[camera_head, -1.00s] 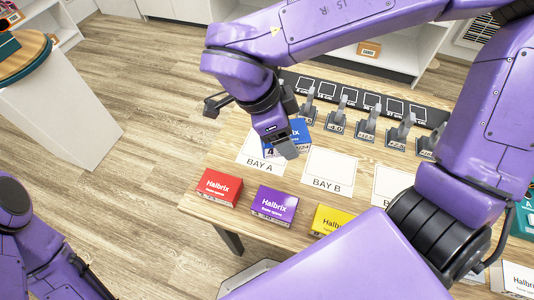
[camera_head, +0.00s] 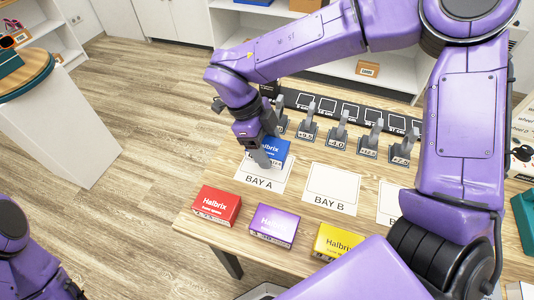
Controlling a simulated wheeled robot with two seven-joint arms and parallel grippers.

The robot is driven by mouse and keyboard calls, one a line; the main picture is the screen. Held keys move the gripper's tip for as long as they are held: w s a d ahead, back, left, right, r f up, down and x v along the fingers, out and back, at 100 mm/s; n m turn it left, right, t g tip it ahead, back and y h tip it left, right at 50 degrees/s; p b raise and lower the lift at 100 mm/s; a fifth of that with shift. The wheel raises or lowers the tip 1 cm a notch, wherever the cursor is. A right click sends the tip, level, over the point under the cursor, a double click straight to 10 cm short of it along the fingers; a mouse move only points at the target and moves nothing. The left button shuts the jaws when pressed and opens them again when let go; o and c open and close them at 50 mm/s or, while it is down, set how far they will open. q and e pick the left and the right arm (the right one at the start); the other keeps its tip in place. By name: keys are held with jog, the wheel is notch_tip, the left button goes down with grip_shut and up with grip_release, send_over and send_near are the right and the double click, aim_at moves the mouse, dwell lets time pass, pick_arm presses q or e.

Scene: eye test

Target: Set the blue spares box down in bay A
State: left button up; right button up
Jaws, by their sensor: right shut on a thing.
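My right gripper (camera_head: 260,147) is shut on the blue spares box (camera_head: 278,152), with a finger in front of the box. The box is over the back part of the white card marked BAY A (camera_head: 258,183) and hides some of it. I cannot tell whether the box touches the card or is just above it. Of my left arm (camera_head: 22,240), only purple links show at the lower left; its gripper is out of view.
Red (camera_head: 217,204), purple (camera_head: 273,226) and yellow (camera_head: 338,241) boxes stand along the table's front edge. The BAY B card (camera_head: 332,188) is bare. Several grey numbered stands (camera_head: 338,137) line the back, close to the right of the blue box.

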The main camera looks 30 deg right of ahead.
jog(key=shift+w+f, duration=0.15)
jog(key=shift+f, duration=0.8)
jog(key=shift+w+f, duration=0.1)
jog(key=shift+f, duration=0.8)
jog(key=o, duration=1.1)
jog(key=shift+f, duration=0.1)
jog(key=p+v, duration=0.1)
jog(key=v, duration=1.1)
